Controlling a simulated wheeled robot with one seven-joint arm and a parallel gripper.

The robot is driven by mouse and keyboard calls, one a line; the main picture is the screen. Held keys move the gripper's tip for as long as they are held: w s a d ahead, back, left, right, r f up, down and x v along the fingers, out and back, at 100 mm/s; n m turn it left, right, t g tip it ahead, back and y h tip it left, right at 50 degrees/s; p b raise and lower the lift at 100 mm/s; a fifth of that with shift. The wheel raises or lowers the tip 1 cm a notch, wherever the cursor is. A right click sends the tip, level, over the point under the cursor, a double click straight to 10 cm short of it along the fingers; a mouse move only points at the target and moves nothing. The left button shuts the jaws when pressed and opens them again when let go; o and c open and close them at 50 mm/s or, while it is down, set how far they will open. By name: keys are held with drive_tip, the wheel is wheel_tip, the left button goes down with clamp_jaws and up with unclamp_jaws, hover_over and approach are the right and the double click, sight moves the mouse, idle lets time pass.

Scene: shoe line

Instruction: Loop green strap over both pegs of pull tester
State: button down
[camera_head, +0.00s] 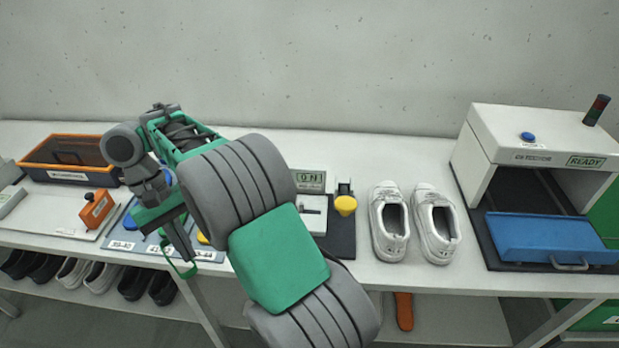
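My gripper (182,243) points down in front of the blue mat with size labels, at the table's front edge. A thin green strap (184,271) hangs as a loop at its fingertips, and the fingers look shut on it. The pull tester (314,213) is right of my gripper, behind my arm. Its display (309,181) reads 0 N, and a yellow knob (345,205) stands at its right. My arm covers the tester's left part, and I cannot make out its two pegs.
A pair of white shoes (436,229) stands right of the tester. Farther right is a white machine (497,135) marked READY with a blue tray (550,240). At left are an orange-rimmed bin (40,151) and an orange block (97,210). Dark and white shoes line the shelf below.

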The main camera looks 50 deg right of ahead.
drive_tip(key=d+f+m+t+y+p, duration=0.2)
drive_tip(key=d+m+t, duration=0.6)
drive_tip(key=d+m, duration=2.1)
drive_tip(key=shift+n, duration=0.4)
drive_tip(key=f+b, duration=0.1)
drive_tip(key=b, duration=0.1)
drive_tip(key=f+b, duration=0.2)
drive_tip(key=b, duration=0.1)
drive_tip(key=f+b, duration=0.2)
drive_tip(key=shift+w+d+f, duration=0.1)
drive_tip(key=shift+w+d, duration=0.1)
drive_tip(key=shift+w, duration=0.15)
drive_tip(key=shift+f, duration=1.8)
drive_tip(key=c, duration=2.1)
unclamp_jaws()
drive_tip(key=o, duration=0.5)
